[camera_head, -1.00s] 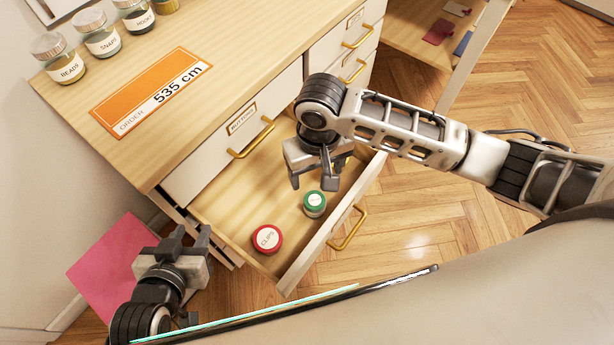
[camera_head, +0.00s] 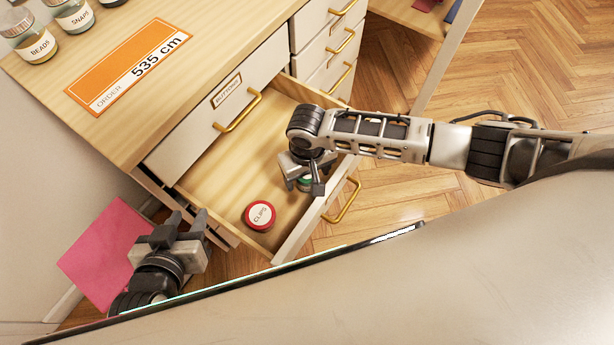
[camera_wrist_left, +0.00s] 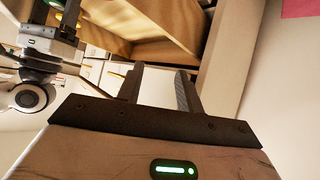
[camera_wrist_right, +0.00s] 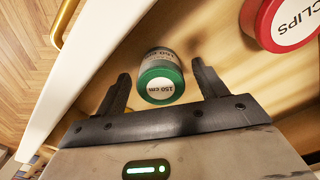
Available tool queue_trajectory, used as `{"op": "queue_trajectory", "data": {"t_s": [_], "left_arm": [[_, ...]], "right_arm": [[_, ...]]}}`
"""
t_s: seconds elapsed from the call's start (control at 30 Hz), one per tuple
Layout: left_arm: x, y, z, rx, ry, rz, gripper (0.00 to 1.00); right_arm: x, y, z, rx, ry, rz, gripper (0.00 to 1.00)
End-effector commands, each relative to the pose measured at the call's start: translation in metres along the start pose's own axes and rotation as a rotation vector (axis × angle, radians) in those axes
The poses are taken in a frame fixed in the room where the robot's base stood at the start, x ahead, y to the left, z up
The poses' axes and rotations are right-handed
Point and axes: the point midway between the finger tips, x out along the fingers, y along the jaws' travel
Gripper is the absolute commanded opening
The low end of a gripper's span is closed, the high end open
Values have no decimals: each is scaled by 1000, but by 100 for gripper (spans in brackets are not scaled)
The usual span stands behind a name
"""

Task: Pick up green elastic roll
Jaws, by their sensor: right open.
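The green elastic roll (camera_wrist_right: 160,82) stands in the open drawer, with a green rim and a label reading 150 cm. In the head view the roll (camera_head: 304,183) is mostly hidden by my right gripper (camera_head: 304,184). In the right wrist view my right gripper (camera_wrist_right: 163,85) is open, one finger on each side of the roll, with gaps between. My left gripper (camera_head: 186,226) is outside the drawer at the lower left. In the left wrist view its fingers (camera_wrist_left: 158,80) are apart, with nothing between them.
A red-rimmed CLIPS roll (camera_head: 260,215) sits in the drawer (camera_head: 215,185) beside the green one. The drawer front with its brass handle (camera_head: 342,200) bounds the space. Jars (camera_head: 35,42) and an orange order card (camera_head: 130,65) are on the top. A pink sheet (camera_head: 100,250) is at lower left.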

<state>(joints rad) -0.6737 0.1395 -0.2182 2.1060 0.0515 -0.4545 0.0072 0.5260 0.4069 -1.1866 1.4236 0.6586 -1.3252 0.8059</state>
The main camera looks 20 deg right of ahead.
Motion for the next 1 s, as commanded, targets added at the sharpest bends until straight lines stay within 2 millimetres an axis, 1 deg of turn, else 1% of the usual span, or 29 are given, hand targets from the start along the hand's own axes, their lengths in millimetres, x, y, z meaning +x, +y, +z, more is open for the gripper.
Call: {"op": "queue_trajectory", "data": {"t_s": [0.03,0.1,0.33,0.37,0.4,0.47,0.5,0.53,0.83,0.93,1.0], "left_arm": [[1,0,1,-2,2,1,36],[2,0,1,-3,4,1,36],[1,0,-2,-3,8,1,36],[0,0,-2,-2,8,1,36],[0,0,-2,-2,8,1,36],[0,-1,-2,-2,8,1,36],[0,-1,-2,-1,7,1,36],[0,-1,-2,-1,7,0,36],[0,-1,-1,1,5,0,36],[-2,-1,-4,3,5,-1,36],[-4,-1,-5,6,2,-2,36]], "right_arm": [[8,0,0,0,-1,0,71],[12,0,0,0,0,-1,71],[13,-1,0,0,1,-1,71],[13,0,0,0,1,-1,68],[13,0,0,0,1,-1,57],[13,0,0,0,1,-1,41],[13,0,0,0,1,-1,30],[13,0,0,0,1,-1,23],[11,0,0,0,1,-2,23],[0,-1,-1,0,3,-3,23],[-12,0,-1,-1,3,-3,23]]}}
